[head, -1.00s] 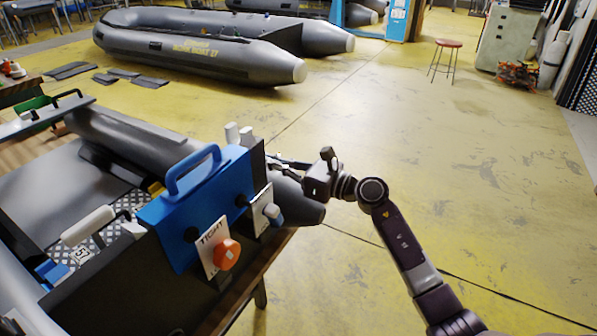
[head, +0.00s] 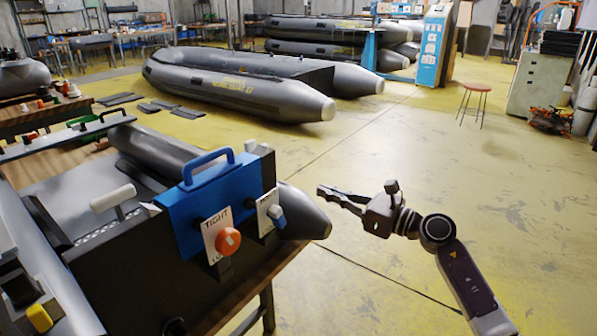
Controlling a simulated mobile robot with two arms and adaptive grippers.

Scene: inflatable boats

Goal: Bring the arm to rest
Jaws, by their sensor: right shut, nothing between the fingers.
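My right gripper (head: 330,194) is in the head view, right of centre. Its fingers point left and are shut with nothing between them. It hangs in the air over the yellow floor, to the right of the boat's grey tube end (head: 305,214) and apart from it. My right arm comes in from the lower right corner with its elbow bent. My left gripper does not show.
A small grey boat on a wooden bench (head: 232,290) carries a blue clamp with a handle (head: 207,165) and an orange knob (head: 228,241). A large grey boat (head: 240,88) lies behind. A red stool (head: 476,88) stands at the right. The floor between (head: 410,140) is clear.

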